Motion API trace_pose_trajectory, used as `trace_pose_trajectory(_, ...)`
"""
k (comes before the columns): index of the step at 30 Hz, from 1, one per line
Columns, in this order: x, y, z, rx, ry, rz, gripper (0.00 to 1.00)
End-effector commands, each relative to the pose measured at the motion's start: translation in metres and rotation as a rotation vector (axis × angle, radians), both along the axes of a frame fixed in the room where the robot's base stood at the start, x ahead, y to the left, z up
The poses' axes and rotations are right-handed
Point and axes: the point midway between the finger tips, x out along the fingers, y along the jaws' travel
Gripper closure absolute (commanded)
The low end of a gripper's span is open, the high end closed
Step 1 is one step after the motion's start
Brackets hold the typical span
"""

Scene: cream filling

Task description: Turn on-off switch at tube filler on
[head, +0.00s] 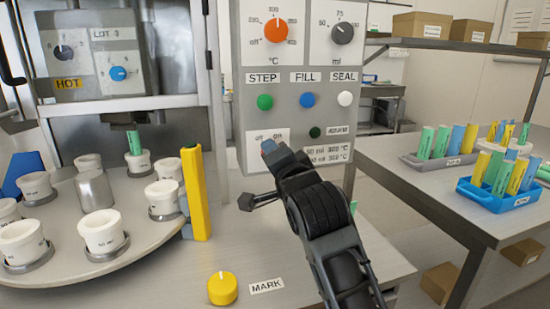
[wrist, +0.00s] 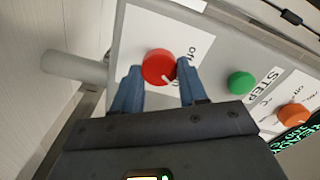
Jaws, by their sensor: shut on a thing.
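The tube filler's grey control panel (head: 235,112) stands in the middle of the head view. Its on-off switch is a red round knob (wrist: 158,67) with a white mark, on a white plate lettered "off" and "on". My gripper (wrist: 158,80) has its blue fingers on either side of the red knob, shut on it. In the head view my gripper (head: 268,147) is at the panel's lower left, and it hides the knob. The knob's mark points toward the lower right in the wrist view; its exact setting is partly hidden by a finger.
Above the switch are a green STEP button (head: 265,102), a blue FILL button (head: 307,100), a white SEAL button (head: 345,98) and an orange dial (head: 276,31). A round table with white cups (head: 104,232) is at left. A blue tray (head: 500,200) holds tubes at right.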

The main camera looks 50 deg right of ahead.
Motion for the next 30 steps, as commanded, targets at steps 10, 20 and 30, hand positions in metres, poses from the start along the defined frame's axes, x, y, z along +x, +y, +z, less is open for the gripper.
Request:
trace_pose_trajectory(10,0.0,-0.001,-0.001,0.001,0.001,-0.001,0.47)
trace_pose_trajectory(20,0.0,0.0,0.0,0.0,0.001,0.0,0.34)
trace_pose_trajectory(30,-0.029,0.019,-0.002,0.0,0.002,0.0,0.34)
